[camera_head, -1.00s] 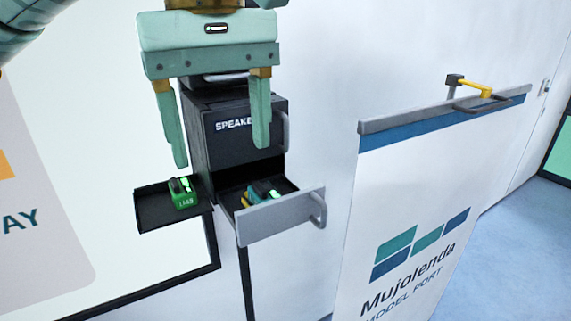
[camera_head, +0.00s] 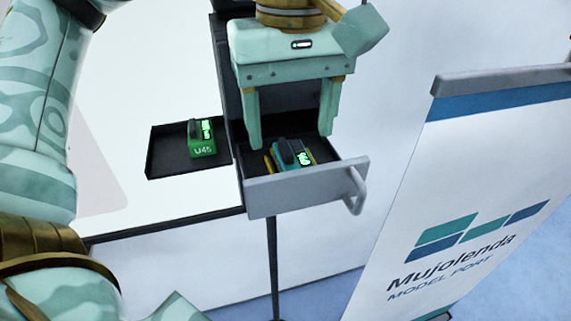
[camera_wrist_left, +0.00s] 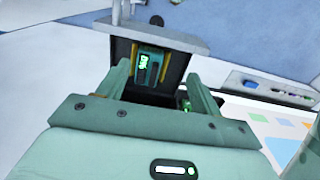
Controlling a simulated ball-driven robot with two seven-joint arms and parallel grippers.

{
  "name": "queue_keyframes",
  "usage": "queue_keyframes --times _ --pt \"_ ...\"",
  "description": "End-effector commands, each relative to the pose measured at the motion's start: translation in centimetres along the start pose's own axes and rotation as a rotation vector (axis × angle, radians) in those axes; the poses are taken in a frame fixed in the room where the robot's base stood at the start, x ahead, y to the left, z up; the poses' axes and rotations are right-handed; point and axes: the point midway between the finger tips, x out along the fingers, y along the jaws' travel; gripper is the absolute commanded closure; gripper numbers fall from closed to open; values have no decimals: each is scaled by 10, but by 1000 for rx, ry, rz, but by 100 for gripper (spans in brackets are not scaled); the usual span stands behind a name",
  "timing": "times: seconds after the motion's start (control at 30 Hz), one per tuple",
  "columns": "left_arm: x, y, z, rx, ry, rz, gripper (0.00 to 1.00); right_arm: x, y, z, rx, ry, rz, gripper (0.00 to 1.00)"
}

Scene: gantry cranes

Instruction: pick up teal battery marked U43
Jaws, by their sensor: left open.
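A teal battery (camera_head: 294,158) with a dark handle and a lit green display lies in the open drawer (camera_head: 306,190) of a dark cabinet. Its marking is too small to read. The battery also shows in the left wrist view (camera_wrist_left: 147,66), beyond and between my fingers. My left gripper (camera_head: 290,140) is open, fingers pointing down, above and slightly behind the drawer, apart from the battery as far as I can tell. A green battery (camera_head: 202,138), which seems marked U45, sits on the black side tray (camera_head: 165,166). My right gripper is not in view.
The drawer's grey front has a handle (camera_head: 356,190) sticking out to the right. Yellow pieces lie beside the teal battery. A white banner (camera_head: 480,190) reading Mujolenda Model Port stands at the right. The floor between is clear.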

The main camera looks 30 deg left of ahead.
Motion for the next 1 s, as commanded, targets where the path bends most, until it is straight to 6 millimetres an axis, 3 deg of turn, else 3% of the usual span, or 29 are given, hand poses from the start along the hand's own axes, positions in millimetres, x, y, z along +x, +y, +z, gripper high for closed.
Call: queue_keyframes --times 0.1,0.33,0.47,0.6,0.67,0.87,1.0 --pt "9 2 -2 0 -4 -4 35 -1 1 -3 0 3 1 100" --pt "44 0 -3 1 -4 -5 35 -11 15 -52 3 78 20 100" --pt "56 0 -3 1 -4 -2 35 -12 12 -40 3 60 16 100" --pt "57 0 -3 0 -3 -1 35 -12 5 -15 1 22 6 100" --pt "57 0 -3 0 -3 -1 35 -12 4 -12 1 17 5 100" --pt "56 0 -2 1 -3 -1 87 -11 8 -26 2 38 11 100" --pt "56 0 -2 1 -2 -1 88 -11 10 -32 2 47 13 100"
